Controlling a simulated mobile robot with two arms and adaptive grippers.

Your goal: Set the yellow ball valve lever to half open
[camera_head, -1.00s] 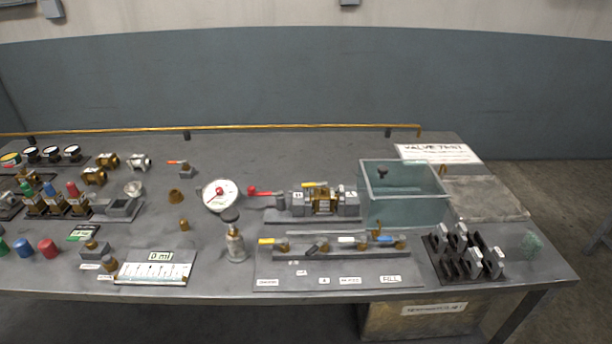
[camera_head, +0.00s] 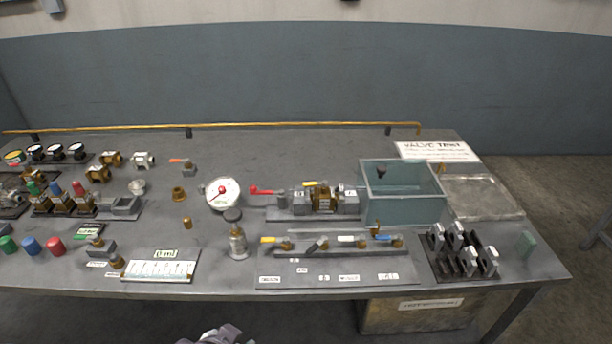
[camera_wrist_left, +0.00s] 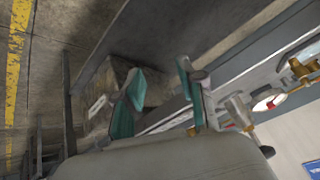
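A second yellow lever (camera_head: 312,184) sits atop a brass valve (camera_head: 323,200) held between grey blocks behind the manifold. I cannot tell from the picture which yellow lever the task names. In the left wrist view my left gripper (camera_wrist_left: 158,72) has its teal-padded fingers apart with nothing between them. A grey piece of my arm shows at the bottom edge of the head view, below the bench front. My right gripper is out of view.
A red lever (camera_head: 264,190) and a dial gauge (camera_head: 222,193) stand left of the brass valve. A teal open tank (camera_head: 402,205) and a rack of grey clamps (camera_head: 462,253) are to the right.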

